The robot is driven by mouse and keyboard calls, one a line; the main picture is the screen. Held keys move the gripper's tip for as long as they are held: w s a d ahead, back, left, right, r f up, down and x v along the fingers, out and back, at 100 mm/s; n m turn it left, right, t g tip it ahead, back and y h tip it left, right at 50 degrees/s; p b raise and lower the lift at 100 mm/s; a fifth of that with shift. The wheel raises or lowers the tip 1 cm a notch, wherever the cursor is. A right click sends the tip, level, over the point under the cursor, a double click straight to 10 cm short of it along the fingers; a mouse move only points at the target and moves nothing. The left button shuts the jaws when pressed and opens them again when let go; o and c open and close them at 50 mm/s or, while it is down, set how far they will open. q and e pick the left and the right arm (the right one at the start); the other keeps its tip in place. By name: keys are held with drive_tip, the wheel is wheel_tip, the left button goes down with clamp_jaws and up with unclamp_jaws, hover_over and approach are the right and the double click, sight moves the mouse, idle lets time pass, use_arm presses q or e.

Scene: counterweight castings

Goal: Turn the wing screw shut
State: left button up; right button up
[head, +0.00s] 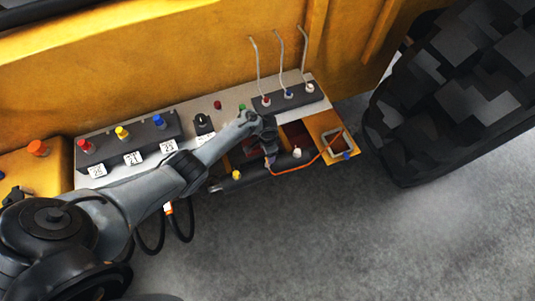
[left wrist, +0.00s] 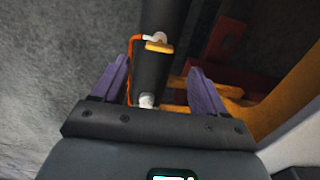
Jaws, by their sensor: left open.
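A small yellow winged piece (left wrist: 158,47), which looks like the wing screw, lies across a dark tube (left wrist: 153,75) in the left wrist view, with a white hooked part beside it. In the head view a yellow piece (head: 236,175) stands near the left end of the dark tube; I cannot be sure it is the same one. My left gripper (left wrist: 160,78) is open, with its purple fingers on either side of the tube and nothing held. In the head view its fingertips (head: 270,160) are over the tube, partly hidden by the wrist. My right gripper is not in view.
A white knob (head: 297,153) stands on the tube. A panel (head: 184,121) with coloured buttons lies behind. A large tyre (head: 430,110) is at right; bare floor (head: 300,240) lies in front.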

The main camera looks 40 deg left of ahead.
use_arm(q)
drive_tip(key=shift+r+p, duration=0.6)
drive_tip(key=shift+r, duration=1.35)
